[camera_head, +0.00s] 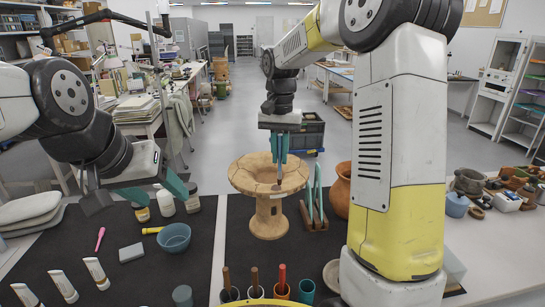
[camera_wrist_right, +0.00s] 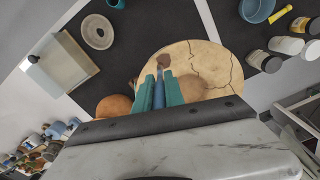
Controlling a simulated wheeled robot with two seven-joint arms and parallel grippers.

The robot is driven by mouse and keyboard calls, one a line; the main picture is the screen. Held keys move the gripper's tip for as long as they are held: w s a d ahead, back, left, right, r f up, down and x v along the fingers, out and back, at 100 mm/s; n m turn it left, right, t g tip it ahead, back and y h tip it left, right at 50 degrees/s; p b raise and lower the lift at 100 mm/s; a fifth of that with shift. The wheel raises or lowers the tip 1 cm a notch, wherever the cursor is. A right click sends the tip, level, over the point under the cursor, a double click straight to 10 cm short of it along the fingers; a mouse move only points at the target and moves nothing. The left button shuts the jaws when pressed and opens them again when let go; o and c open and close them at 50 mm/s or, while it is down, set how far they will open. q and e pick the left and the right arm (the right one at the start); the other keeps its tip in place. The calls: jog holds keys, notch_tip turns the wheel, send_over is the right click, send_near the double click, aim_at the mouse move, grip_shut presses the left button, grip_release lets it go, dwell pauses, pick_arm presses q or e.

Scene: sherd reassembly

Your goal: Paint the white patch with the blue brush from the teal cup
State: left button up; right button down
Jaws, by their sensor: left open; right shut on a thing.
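My right gripper (camera_head: 280,150) is shut on the blue brush, which hangs tip down over the tan pedestal vessel (camera_head: 268,222). In the right wrist view the blue brush (camera_wrist_right: 160,92) sits between the teal fingers, its brown tip close to the cracked top of the vessel (camera_wrist_right: 205,65). I cannot tell whether the tip touches. My left gripper (camera_head: 153,191) is open and empty above the left mat.
A blue bowl (camera_head: 174,238), jars and tubes lie on the left mat.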

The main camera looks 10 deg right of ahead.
aim_at(280, 135)
jog(key=shift+r, duration=2.4)
jog(key=d+r, duration=0.2)
jog(key=d, duration=0.5)
